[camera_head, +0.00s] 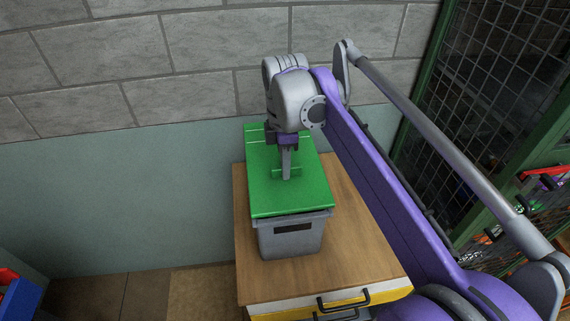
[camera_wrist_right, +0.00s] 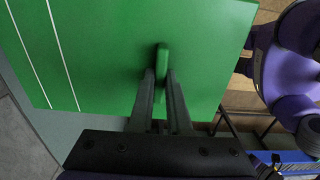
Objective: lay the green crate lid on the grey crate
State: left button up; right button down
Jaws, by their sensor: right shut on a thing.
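The green crate lid (camera_head: 288,200) lies over the top of the grey crate (camera_head: 291,240) in the head view. The crate stands on a wooden-topped cabinet. The lid's near edge is just above the crate's front rim; whether it rests fully on the rim I cannot tell. My right gripper (camera_head: 287,174) points down at the lid's middle and is shut on its raised handle. In the right wrist view the fingers (camera_wrist_right: 162,88) pinch the green handle, and the lid (camera_wrist_right: 110,50) fills much of the picture. My left gripper is not in view.
The wooden cabinet top (camera_head: 357,240) has free room right of the crate. A drawer with a dark handle (camera_head: 343,300) is at its front. A block wall (camera_head: 100,70) stands behind. A green-framed mesh (camera_head: 490,80) is at the right.

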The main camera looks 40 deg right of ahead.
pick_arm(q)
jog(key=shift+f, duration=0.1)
pick_arm(e)
jog(key=shift+f, duration=0.45)
dwell(0.9)
jog(key=c, duration=0.8)
grip_release()
jog(key=shift+r, duration=0.1)
jog(key=shift+r+p, duration=1.25)
jog(key=shift+r, duration=0.95)
jog(key=shift+r+p, duration=0.85)
jog(key=shift+r, duration=0.9)
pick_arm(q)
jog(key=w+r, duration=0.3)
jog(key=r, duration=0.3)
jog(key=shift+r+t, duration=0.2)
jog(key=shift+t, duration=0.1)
pick_arm(e)
jog(key=shift+w, duration=0.1)
jog(key=shift+f, duration=0.1)
